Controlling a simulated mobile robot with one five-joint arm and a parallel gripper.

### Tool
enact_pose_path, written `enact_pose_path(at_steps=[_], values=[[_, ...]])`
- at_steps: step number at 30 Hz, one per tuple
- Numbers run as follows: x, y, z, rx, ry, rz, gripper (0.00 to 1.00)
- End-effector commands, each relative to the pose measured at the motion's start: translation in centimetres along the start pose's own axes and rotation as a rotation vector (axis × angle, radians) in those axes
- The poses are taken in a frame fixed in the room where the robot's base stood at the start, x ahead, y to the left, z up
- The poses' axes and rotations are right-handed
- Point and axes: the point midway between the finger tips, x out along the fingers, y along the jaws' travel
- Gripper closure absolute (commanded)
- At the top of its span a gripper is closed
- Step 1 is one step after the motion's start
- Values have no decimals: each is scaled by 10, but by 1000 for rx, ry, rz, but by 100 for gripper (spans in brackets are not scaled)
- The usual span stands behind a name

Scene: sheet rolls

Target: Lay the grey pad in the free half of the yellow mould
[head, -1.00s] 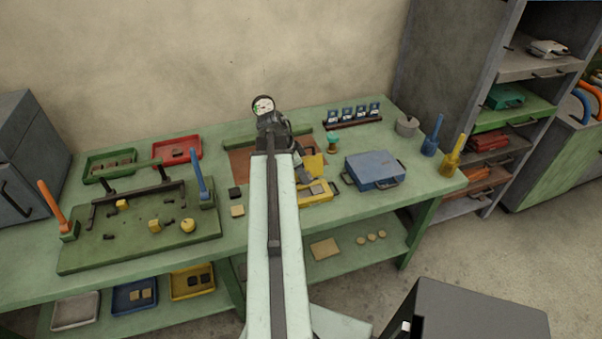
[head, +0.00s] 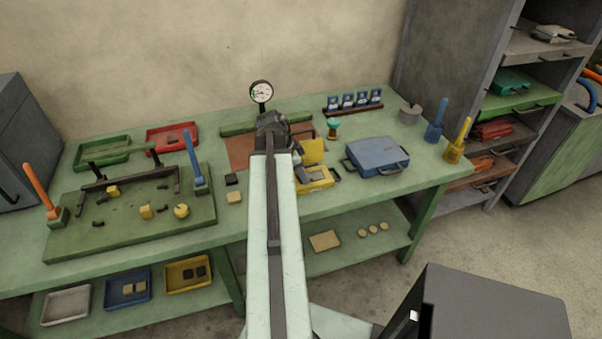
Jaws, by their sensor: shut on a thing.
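The yellow mould (head: 324,183) lies open on the green bench, its lid (head: 312,152) raised at the back. A tan-grey piece (head: 320,174) shows in its right part. My gripper (head: 302,176) is low at the left part of the mould, half hidden behind my arm. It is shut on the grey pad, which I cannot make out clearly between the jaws. I cannot tell whether the pad touches the mould.
A blue case (head: 377,156) stands close right of the mould, a green-topped spool (head: 333,128) behind it. A dark block (head: 231,180) and a tan block (head: 234,197) lie left of my arm. A dial gauge (head: 262,92) stands behind. A green fixture board (head: 130,225) fills the left.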

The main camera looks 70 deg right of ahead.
Motion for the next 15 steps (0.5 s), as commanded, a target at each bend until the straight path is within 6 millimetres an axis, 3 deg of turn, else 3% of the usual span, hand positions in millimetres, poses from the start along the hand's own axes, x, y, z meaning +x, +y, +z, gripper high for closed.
enact_pose_path(at_steps=[9,10,12,15], values=[[2,3,3,1,-10,7,100],[2,3,3,1,-10,7,55],[2,3,4,1,-11,8,38],[3,3,4,1,-12,8,38]])
